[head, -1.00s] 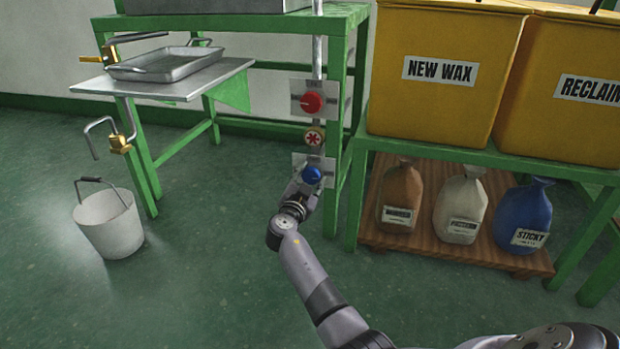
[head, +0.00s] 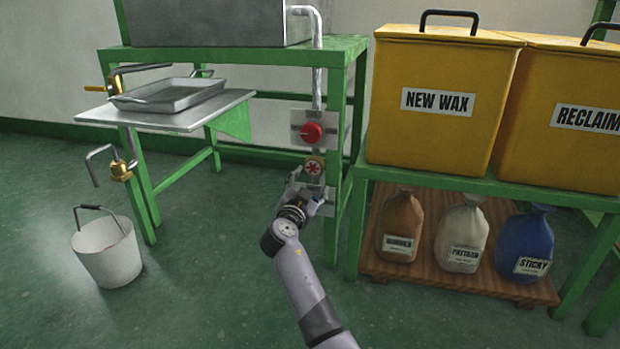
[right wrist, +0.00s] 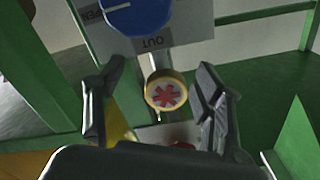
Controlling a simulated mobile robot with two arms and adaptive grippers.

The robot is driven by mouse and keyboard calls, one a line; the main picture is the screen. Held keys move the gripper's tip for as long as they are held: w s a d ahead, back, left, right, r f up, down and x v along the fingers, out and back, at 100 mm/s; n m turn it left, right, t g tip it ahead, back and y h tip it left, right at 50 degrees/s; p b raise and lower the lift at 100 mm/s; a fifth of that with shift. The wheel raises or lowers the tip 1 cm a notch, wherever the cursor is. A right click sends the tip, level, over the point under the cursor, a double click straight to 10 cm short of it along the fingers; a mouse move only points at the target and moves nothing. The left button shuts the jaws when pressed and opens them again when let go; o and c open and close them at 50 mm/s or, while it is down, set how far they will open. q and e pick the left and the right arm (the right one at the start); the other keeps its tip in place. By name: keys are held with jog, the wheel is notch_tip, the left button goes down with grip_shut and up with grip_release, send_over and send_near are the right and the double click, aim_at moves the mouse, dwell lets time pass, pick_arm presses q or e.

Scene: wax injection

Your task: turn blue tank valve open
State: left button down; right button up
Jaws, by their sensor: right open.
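The blue valve knob (right wrist: 135,14) shows at the top edge of the right wrist view, partly cut off. It sits on a grey plate (right wrist: 190,22) with the letters OUT. In the head view my right gripper (head: 308,190) is at the blue valve's plate and hides most of the knob. In the right wrist view its two fingers (right wrist: 160,70) are spread apart with nothing held between them. The knob lies beyond the fingertips; I cannot tell if they touch it. My left gripper is not in view.
Above the blue valve are a round fitting with a red star (head: 313,168) and a red knob (head: 311,133), in line on a pipe (head: 317,75). A green table leg (head: 334,215) stands close to the right. A white bucket (head: 107,252) stands on open floor at left.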

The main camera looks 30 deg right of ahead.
jog(key=shift+r, duration=1.5)
